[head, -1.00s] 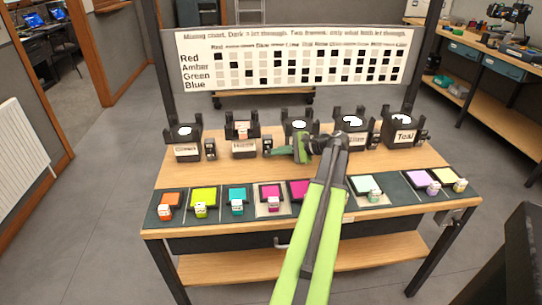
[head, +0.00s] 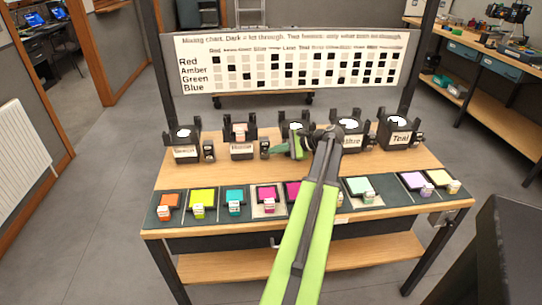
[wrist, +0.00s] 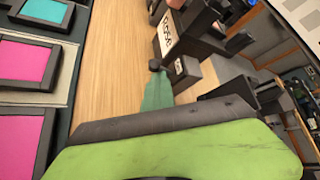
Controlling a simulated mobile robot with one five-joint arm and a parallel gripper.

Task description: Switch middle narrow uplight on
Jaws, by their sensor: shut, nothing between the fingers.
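A row of dark uplights stands along the back of the bench. The middle uplight (head: 295,126) shows a white disc on top, and my arm and gripper hide its label. My gripper (head: 281,150) is shut and empty, low in front of the row, pointing left. In the wrist view its green fingers (wrist: 156,88) end in a dark tip. The tip is close to a small switch box (wrist: 184,72) beside the uplight labelled Rose (wrist: 166,34); I cannot tell whether they touch. In the head view this box (head: 265,147) stands left of the middle uplight.
Coloured filter tiles lie along the front strip, including an orange one (head: 168,201) and a teal one (head: 235,196). A mixing chart (head: 290,62) stands behind the uplights. Bare wood (head: 215,173) is free between tiles and uplights. The Teal uplight (head: 399,135) stands far right.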

